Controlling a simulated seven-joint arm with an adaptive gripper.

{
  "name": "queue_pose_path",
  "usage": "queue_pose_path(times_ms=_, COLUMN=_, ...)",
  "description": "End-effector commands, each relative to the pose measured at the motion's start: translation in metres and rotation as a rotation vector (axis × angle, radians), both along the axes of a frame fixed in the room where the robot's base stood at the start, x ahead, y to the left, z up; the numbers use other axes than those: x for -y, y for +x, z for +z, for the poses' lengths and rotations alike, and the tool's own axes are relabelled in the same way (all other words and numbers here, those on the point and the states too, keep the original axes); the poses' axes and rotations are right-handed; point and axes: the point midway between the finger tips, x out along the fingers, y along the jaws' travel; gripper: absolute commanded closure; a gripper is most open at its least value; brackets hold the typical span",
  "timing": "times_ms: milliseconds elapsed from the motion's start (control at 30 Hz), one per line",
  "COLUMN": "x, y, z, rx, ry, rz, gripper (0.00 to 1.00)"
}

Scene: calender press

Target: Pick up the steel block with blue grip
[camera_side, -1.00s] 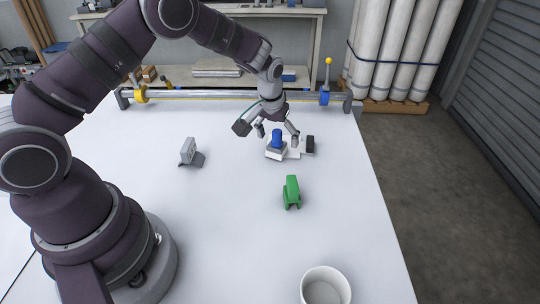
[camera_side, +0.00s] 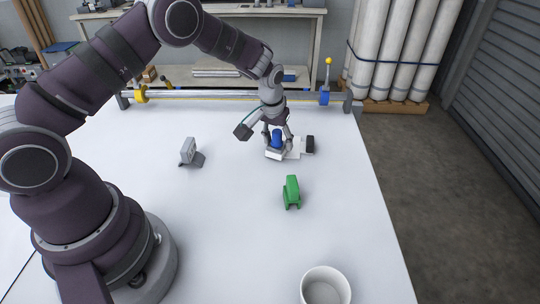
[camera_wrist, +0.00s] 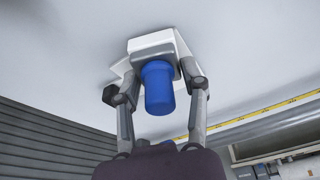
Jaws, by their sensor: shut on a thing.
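The steel block (camera_side: 274,154) with its blue grip (camera_side: 277,139) stands upright on the white table, beside or on a flat white piece (camera_side: 293,149). My gripper (camera_side: 277,136) has come down over it, with one finger on each side of the blue grip. In the wrist view, the blue grip (camera_wrist: 158,88) sits between the fingers of my gripper (camera_wrist: 162,80), and the steel block (camera_wrist: 151,43) shows beyond it. The fingers are shut on the block. I see no clear gap between the block and the table.
A dark-ended piece (camera_side: 309,144) lies just right of the block. A green object (camera_side: 291,192) stands nearer the camera, and a grey object (camera_side: 188,151) stands to the left. A white cup (camera_side: 325,287) is at the front. A rail (camera_side: 230,94) runs along the back edge.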

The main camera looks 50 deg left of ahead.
Motion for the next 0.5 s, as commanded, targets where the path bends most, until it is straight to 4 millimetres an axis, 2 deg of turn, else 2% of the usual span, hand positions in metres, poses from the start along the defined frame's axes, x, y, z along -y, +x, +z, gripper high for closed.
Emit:
queue_pose_path(times_ms=167, x=0.0, y=0.0, z=0.004, rx=0.001, ry=0.0, rz=0.0, gripper=0.97)
queue_pose_path(times_ms=267, x=0.0, y=0.0, z=0.017, rx=0.002, ry=0.0, rz=0.001, gripper=0.97)
queue_pose_path(times_ms=367, x=0.0, y=0.001, z=0.039, rx=0.006, ry=0.0, rz=0.001, gripper=0.97)
queue_pose_path(times_ms=500, x=0.003, y=-0.027, z=0.039, rx=-0.003, ry=0.0, rz=0.0, gripper=0.97)
